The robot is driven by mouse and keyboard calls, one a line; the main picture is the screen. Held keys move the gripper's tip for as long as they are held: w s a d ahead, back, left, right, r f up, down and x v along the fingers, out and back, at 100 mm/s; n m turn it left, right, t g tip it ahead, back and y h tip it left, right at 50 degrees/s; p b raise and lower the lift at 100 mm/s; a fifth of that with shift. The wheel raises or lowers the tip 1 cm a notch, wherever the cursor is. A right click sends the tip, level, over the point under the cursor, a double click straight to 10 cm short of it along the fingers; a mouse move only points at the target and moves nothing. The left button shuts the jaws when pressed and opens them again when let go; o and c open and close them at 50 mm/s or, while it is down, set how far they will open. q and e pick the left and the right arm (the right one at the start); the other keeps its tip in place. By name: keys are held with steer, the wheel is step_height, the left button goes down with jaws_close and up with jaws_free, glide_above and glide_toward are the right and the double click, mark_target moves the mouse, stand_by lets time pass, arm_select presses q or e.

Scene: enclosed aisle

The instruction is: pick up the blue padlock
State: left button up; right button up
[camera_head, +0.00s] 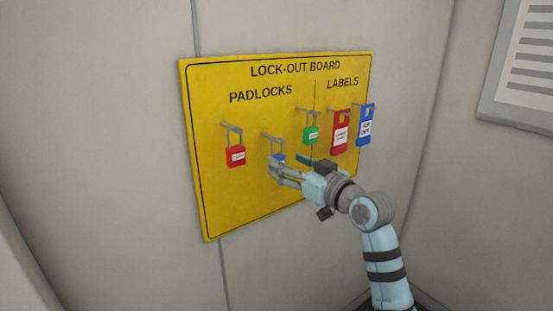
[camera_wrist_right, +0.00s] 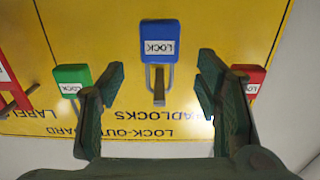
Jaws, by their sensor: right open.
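The blue padlock (camera_head: 280,158) hangs by its shackle from a peg on the yellow lock-out board (camera_head: 225,195), between the red and green padlocks. My right gripper (camera_head: 279,173) is in front of it and partly hides it in the head view. In the right wrist view, the blue padlock (camera_wrist_right: 159,41) appears upside down, its LOCK label facing the camera. The right gripper's fingers (camera_wrist_right: 160,84) are spread to either side of it, apart from it, with nothing held. My left gripper is not in view.
A red padlock (camera_head: 235,156) hangs to the left and a green padlock (camera_head: 310,134) to the upper right. A red label (camera_head: 340,132) and a blue label (camera_head: 366,125) hang farther right. A framed sheet (camera_head: 520,70) is on the right wall.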

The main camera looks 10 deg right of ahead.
mark_target(279, 157)
steer(key=p+x, duration=0.1)
steer(key=x, duration=0.4)
steer(key=shift+r, duration=0.1)
steer(key=shift+w, duration=0.3)
steer(key=c, duration=1.3)
